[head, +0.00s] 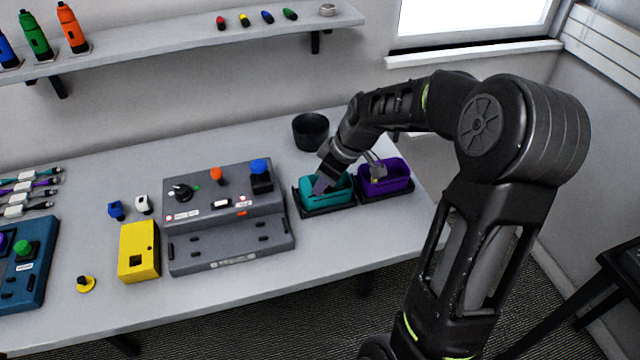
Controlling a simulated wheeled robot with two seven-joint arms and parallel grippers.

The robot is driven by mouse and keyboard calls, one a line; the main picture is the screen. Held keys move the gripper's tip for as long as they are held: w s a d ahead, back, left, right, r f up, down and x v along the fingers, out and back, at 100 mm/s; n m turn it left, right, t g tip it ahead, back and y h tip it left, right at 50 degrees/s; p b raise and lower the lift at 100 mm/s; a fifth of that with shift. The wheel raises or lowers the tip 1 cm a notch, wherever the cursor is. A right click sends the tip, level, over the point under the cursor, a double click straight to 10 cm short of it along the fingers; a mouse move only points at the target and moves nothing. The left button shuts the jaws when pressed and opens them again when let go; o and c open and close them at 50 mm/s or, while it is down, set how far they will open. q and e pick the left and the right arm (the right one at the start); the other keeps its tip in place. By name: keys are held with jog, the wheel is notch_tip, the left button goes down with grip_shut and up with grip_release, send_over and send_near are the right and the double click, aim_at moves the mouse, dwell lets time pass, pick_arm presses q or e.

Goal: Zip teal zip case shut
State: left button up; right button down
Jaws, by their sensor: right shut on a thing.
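The teal zip case (341,194) sits in a dark tray on the right part of the table. Its top looks open, with a dark inside. My right gripper (322,184) reaches down to the left end of the teal case and is shut on a small part there. The fingers hide that part, so I cannot make out the zip pull. My left gripper is not in view.
A purple case (386,178) sits right of the teal one, close under my right arm. A black cup (311,132) stands behind. A grey device panel (222,232) and a yellow box (138,251) lie to the left. The table's front edge is clear.

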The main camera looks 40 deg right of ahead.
aim_at(343, 187)
jog(key=d+b, duration=0.1)
jog(key=d, duration=0.1)
jog(key=s+d+b, duration=0.1)
jog(key=d, duration=0.1)
jog(key=s+d+b, duration=0.1)
jog(key=d, duration=0.1)
jog(key=shift+s+f, duration=0.1)
jog(key=shift+f, duration=0.05)
jog(key=shift+d, duration=0.2)
jog(key=c, duration=1.4)
grip_release()
jog(key=b+v, duration=0.1)
jog(key=v, duration=0.7)
jog(key=shift+a, duration=0.1)
